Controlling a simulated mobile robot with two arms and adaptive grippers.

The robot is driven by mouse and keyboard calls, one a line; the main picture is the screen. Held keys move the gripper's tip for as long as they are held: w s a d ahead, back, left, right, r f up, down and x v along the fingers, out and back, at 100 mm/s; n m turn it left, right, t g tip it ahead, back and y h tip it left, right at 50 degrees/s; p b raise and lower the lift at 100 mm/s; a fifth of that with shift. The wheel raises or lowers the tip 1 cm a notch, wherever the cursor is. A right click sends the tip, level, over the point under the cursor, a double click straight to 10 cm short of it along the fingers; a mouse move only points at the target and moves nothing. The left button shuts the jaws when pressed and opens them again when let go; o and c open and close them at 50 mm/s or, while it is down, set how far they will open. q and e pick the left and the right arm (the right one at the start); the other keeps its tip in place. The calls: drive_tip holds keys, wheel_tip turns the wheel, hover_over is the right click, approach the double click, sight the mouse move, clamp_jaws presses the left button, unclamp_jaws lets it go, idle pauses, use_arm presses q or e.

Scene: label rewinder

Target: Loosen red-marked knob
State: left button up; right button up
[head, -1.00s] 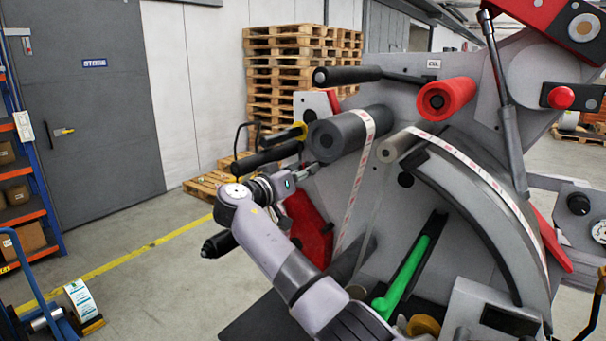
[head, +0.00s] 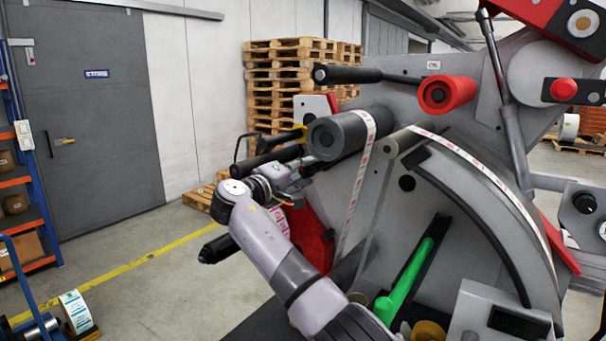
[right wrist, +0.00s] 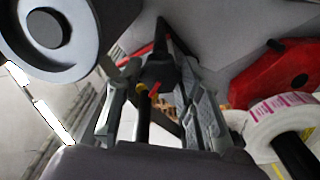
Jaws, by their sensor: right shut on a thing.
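The red-marked knob (right wrist: 160,74) is dark, with a small red mark facing the camera, and sits between the fingers of my right gripper (right wrist: 160,112) in the right wrist view. The gripper is shut on it. In the head view my right gripper (head: 308,182) is at the left side of the grey machine (head: 475,165), just below the large dark grey roller (head: 338,135). The knob is hidden or too small to make out there. My left gripper is not in view.
The grey roller (right wrist: 50,32) is close on the upper left in the wrist view. A red plate (right wrist: 268,80) and a white label roll (right wrist: 285,115) are close on the right. A black bar (head: 268,160) passes near the gripper. Open floor lies left of the machine.

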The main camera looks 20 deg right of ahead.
drive_tip(key=n, duration=0.5)
drive_tip(key=shift+a+p, duration=0.1)
drive_tip(key=shift+p, duration=0.3)
idle(0.4)
drive_tip(key=o, duration=1.2)
drive_tip(key=shift+a+f, duration=0.1)
drive_tip(key=shift+c, duration=0.2)
drive_tip(key=v, duration=1.1)
drive_tip(key=shift+s+a, duration=0.3)
